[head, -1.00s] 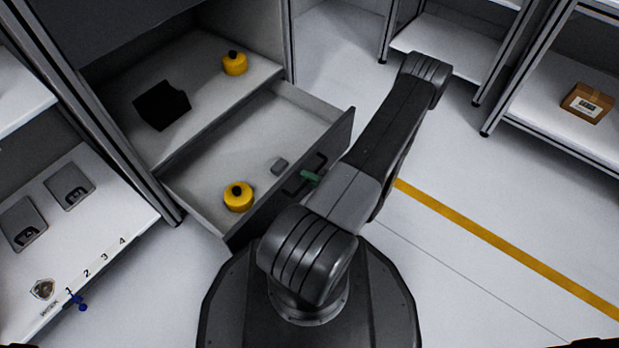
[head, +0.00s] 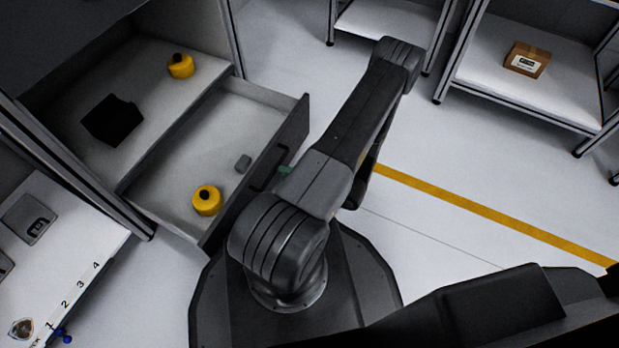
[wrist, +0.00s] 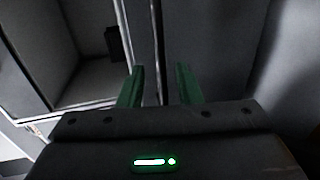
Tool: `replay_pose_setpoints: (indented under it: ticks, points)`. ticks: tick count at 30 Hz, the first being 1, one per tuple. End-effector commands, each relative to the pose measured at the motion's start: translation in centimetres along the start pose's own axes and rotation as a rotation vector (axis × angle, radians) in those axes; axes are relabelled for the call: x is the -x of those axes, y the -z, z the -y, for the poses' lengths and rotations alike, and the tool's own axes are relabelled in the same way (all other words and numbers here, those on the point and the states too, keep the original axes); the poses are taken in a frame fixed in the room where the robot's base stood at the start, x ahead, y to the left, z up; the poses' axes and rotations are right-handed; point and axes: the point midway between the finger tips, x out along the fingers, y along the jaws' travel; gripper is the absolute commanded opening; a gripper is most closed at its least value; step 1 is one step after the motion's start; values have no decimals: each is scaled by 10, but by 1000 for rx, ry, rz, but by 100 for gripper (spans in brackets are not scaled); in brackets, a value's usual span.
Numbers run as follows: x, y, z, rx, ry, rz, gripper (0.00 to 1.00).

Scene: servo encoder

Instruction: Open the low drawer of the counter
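The low drawer (head: 232,112) of the counter (head: 186,97) stands pulled out in the head view. Its dark front bears a dark bar handle (head: 262,176). My gripper (head: 285,170) is mostly hidden behind my arm; a bit of green finger shows just right of the handle. In the wrist view my gripper (wrist: 160,85) has its two green fingers apart. A dark upright edge runs behind the gap; I see nothing clasped.
On the counter's shelf above the drawer are another yellow round thing (head: 181,66) and a black block (head: 112,121). A shelf rack with a cardboard box (head: 527,60) stands at the right. White floor with a yellow line (head: 480,214) is clear between.

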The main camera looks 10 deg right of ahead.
Motion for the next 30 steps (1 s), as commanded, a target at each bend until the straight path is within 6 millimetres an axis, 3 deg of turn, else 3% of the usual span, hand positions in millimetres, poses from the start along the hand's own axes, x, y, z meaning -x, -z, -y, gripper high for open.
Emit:
replay_pose_setpoints:
  ticks: [6, 13, 19, 30]
  points:
    - [42, -2, -2, 1, 0, 6, 31]
    - [74, -1, -1, 1, 0, 4, 31]
    - [84, -1, 0, 2, 1, 1, 31]
    - [84, -1, 0, 1, 1, 1, 31]
